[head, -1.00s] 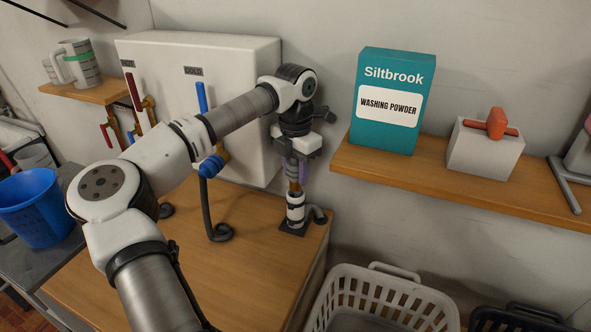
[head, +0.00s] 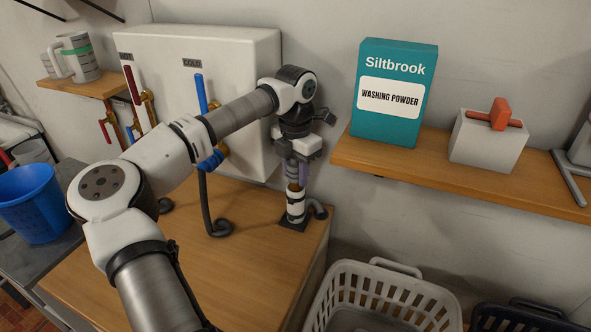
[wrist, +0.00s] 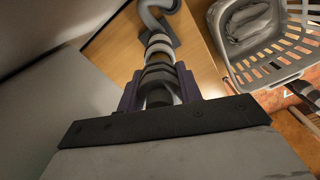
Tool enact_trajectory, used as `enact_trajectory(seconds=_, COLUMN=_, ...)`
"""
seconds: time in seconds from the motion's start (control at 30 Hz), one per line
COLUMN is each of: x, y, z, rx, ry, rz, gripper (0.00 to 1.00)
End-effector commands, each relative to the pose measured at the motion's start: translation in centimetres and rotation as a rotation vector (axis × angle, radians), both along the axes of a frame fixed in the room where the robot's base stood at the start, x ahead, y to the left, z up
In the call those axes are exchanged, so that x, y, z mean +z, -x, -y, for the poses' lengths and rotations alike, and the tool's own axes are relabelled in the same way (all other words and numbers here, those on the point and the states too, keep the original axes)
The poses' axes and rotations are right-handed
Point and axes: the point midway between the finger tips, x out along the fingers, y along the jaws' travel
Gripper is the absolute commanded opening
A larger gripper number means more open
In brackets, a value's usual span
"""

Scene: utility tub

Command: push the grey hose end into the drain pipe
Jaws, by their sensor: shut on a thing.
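My gripper (head: 297,180) is at the right rear corner of the wooden top, pointing down. Its purple-grey fingers are shut on the grey ribbed hose end (wrist: 158,74), one finger on each side. The drain pipe (head: 296,210), a short white upright with black bands, stands on a dark base plate directly below. It also shows in the wrist view (wrist: 158,42), in line beyond the hose end. The hose end looks upright and meets the pipe's top; how deep it sits is hidden by the fingers and rings.
A grey pipe bend (head: 318,211) rises beside the drain pipe. A white tank (head: 240,60) with levers is behind my arm. A shelf (head: 460,175) with a washing powder box (head: 392,125) is at the right, above a laundry basket (head: 385,285).

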Motion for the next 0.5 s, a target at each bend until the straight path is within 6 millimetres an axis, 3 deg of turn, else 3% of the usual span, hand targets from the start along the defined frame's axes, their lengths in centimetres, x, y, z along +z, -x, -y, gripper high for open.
enact_trajectory(seconds=0.5, x=-1.4, y=0.0, z=0.0, rx=0.000, ry=0.001, rz=0.001, gripper=0.15)
